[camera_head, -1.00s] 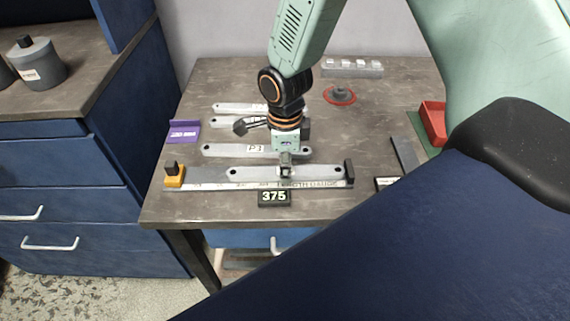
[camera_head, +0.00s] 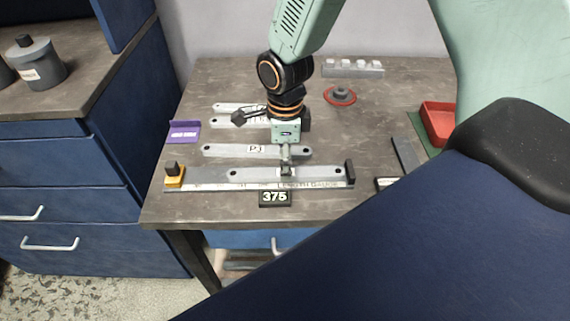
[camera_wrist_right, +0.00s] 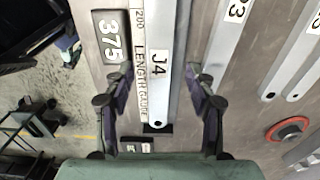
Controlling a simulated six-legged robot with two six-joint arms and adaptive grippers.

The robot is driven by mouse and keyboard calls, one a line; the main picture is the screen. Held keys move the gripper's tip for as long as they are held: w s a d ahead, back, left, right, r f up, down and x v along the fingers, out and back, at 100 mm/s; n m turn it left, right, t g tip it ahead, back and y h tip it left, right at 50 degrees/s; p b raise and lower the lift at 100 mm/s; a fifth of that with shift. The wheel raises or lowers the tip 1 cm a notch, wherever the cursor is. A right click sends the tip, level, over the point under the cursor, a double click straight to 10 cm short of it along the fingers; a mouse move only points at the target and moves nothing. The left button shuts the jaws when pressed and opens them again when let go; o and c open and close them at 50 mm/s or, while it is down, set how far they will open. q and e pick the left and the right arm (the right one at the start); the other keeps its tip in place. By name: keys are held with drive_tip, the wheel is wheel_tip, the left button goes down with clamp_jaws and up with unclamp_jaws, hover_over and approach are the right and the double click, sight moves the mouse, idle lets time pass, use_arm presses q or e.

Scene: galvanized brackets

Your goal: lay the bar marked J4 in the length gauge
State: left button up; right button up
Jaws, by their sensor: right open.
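The bar marked J4 (camera_head: 258,173) lies flat along the length gauge (camera_head: 205,186). Its right end is at the black end stop (camera_head: 350,173); I cannot tell if they touch. Its left end is well apart from the orange block (camera_head: 175,177) at the gauge's other end. My right gripper (camera_head: 286,170) is over the bar's middle. In the right wrist view its fingers (camera_wrist_right: 158,88) stand open on both sides of the J4 bar (camera_wrist_right: 161,65), with gaps to it. My left gripper is not in view.
A bar labelled P3 (camera_wrist_right: 235,12) lies just behind the gauge, with more bars (camera_head: 232,108) farther back. A 375 display (camera_head: 274,198) stands in front. A purple block (camera_head: 184,132), red ring (camera_head: 340,96) and red bin (camera_head: 436,122) are around the table.

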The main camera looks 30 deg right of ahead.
wheel_tip(320, 180, up, 10)
drive_tip(key=shift+f, duration=0.15)
drive_tip(key=shift+s, duration=0.1)
idle(0.6)
